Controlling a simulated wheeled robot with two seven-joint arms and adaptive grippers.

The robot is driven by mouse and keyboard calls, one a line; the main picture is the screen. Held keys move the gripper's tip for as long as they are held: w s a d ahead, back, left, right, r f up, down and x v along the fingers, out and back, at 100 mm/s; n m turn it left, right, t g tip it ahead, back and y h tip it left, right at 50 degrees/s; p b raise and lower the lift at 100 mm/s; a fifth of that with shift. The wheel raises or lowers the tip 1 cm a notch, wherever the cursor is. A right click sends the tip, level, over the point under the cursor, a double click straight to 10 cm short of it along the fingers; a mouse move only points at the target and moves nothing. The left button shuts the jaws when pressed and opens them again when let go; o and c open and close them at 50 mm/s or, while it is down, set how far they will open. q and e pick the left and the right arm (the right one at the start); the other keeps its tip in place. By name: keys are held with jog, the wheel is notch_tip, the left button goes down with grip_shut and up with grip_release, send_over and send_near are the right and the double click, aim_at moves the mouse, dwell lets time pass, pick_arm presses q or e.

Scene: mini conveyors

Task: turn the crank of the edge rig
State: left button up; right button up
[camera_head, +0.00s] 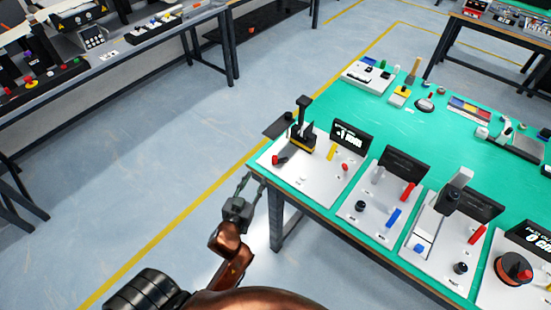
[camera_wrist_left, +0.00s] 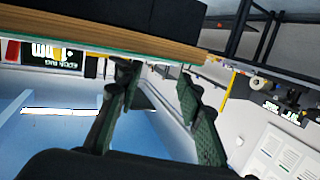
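The rig at the near left corner of the green table has a white base plate (camera_head: 309,177). It carries a yellow-and-black block (camera_head: 302,141) with an upright black post (camera_head: 303,110), a flat dark plate (camera_head: 279,125) reaching past the table edge, and a red knob (camera_head: 279,159). I cannot tell which part is the crank. My left gripper (camera_head: 254,180) is open and empty, just outside the table's left edge, apart from the rig. In the left wrist view its fingers (camera_wrist_left: 157,82) stand apart below the wooden table edge (camera_wrist_left: 100,36). My right gripper is not in view.
More rigs stand to the right, including a panel with red and blue handles (camera_head: 376,206) and one with an orange-red disc (camera_head: 514,268). Small tools lie on the green table top (camera_head: 405,128). The floor (camera_head: 150,150) left of the table is clear.

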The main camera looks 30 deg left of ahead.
aim_at(273, 160)
pick_arm(q)
jog(key=w+d+r, duration=0.1)
jog(key=w+d+r+t, duration=0.1)
jog(key=w+r+m+t+h, duration=0.1)
jog(key=shift+w+d+r, duration=0.4)
jog(key=w, duration=0.2)
jog(key=w+a, duration=0.1)
jog(key=w, duration=0.1)
jog(key=w+b, duration=0.1)
jog(key=w, duration=0.2)
jog(key=shift+a, duration=0.15)
jog(key=shift+c, duration=0.7)
grip_shut()
